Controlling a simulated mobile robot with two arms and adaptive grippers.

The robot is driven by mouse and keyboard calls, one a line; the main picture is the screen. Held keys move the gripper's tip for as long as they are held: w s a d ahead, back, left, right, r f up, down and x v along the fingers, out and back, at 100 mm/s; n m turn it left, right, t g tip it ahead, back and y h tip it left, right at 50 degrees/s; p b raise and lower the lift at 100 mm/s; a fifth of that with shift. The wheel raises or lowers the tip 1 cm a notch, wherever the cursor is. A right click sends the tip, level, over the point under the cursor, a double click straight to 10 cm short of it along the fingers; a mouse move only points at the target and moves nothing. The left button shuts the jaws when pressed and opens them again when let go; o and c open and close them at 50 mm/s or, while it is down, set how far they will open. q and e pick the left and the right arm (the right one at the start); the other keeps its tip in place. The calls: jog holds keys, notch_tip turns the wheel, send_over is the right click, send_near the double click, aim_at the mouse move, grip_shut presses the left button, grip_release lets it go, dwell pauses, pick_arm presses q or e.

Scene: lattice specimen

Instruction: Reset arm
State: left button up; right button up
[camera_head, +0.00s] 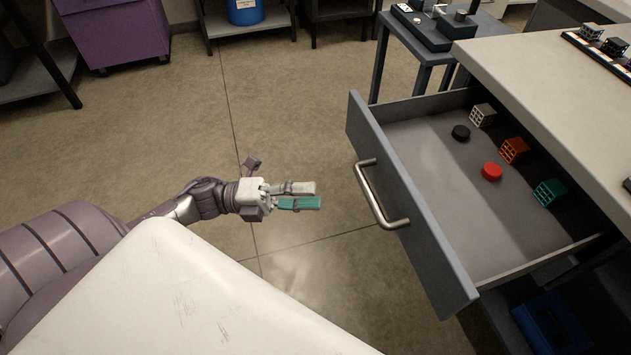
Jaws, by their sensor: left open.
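My left gripper (308,195) is over the open floor, left of the drawer handle and apart from it. Its fingers, one pale and one with a green pad, point right and hold nothing that I can see. The drawer (415,215) stands pulled out, its curved metal handle (371,196) facing my gripper. Inside lie a white lattice cube (482,116), an orange lattice cube (514,150), a green lattice cube (549,192), a black disc (460,132) and a red disc (492,172). My right gripper is not in view.
The bench top (540,80) is above the drawer at right. A small grey table (420,52) with instruments stands behind it. A blue case (552,325) sits below the drawer. A purple cabinet (115,35) and a blue container (245,10) are at the back. The middle floor is clear.

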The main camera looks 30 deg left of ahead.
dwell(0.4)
